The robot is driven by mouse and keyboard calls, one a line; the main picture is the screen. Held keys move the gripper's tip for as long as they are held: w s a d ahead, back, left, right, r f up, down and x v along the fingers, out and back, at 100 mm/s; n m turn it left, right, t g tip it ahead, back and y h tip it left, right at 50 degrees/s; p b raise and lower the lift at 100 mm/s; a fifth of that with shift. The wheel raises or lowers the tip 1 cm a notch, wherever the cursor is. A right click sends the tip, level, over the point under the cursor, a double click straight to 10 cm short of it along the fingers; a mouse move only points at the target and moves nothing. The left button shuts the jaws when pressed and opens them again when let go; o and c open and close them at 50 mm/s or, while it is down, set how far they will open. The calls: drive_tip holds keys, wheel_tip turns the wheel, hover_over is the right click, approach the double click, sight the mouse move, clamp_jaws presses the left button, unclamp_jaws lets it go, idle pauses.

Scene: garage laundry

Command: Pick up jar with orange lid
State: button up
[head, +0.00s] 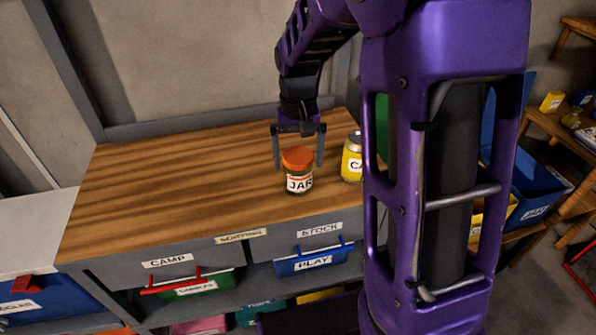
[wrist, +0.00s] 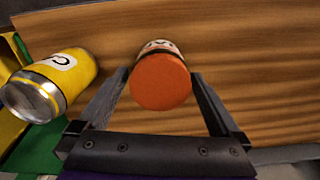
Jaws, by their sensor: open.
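The jar with the orange lid (head: 298,173) stands upright on the wooden worktop, its white label reading "JAR" facing the front. In the wrist view my gripper (wrist: 158,82) shows a gap on the right between finger and lid; I cannot tell whether the left finger touches.
A yellow can (head: 351,160) stands close to the right of the jar; it also shows in the wrist view (wrist: 62,78). The wooden worktop (head: 165,180) is clear to the left. Labelled drawers and bins, such as the blue "PLAY" bin (head: 314,262), sit below its front edge.

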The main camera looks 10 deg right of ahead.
wheel_tip(320, 180, down, 5)
drive_tip(key=shift+f+b, duration=0.1)
drive_tip(key=shift+b, duration=0.3)
drive_tip(key=shift+w, duration=0.1)
drive_tip(key=c, duration=1.5)
